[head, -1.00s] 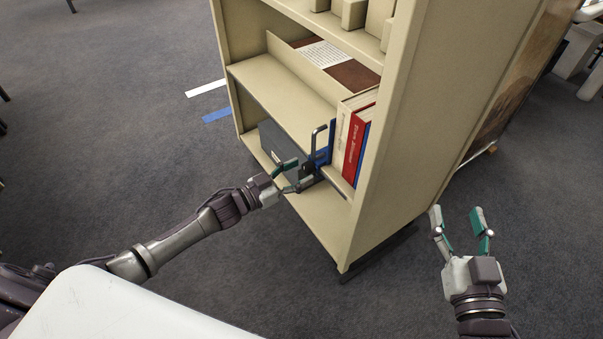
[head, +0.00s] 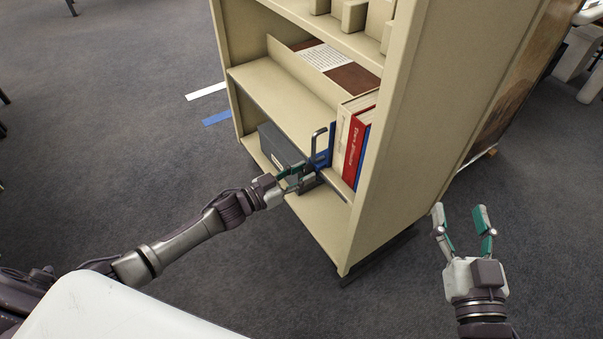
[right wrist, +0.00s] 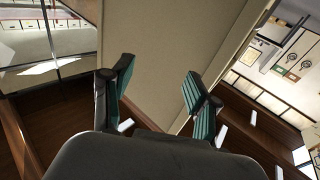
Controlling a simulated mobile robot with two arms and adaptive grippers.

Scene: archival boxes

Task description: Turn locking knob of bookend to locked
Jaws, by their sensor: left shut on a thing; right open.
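My right gripper (head: 462,217) is open and empty, out to the right of the bookcase. Its two green-padded fingers also show apart in the right wrist view (right wrist: 155,88).
Red, white and blue books (head: 356,138) stand right of the bookend. The beige bookcase (head: 400,170) has a side panel between my two grippers. A dark grey box (head: 275,145) sits on the lower shelf. Open carpet (head: 130,140) lies to the left.

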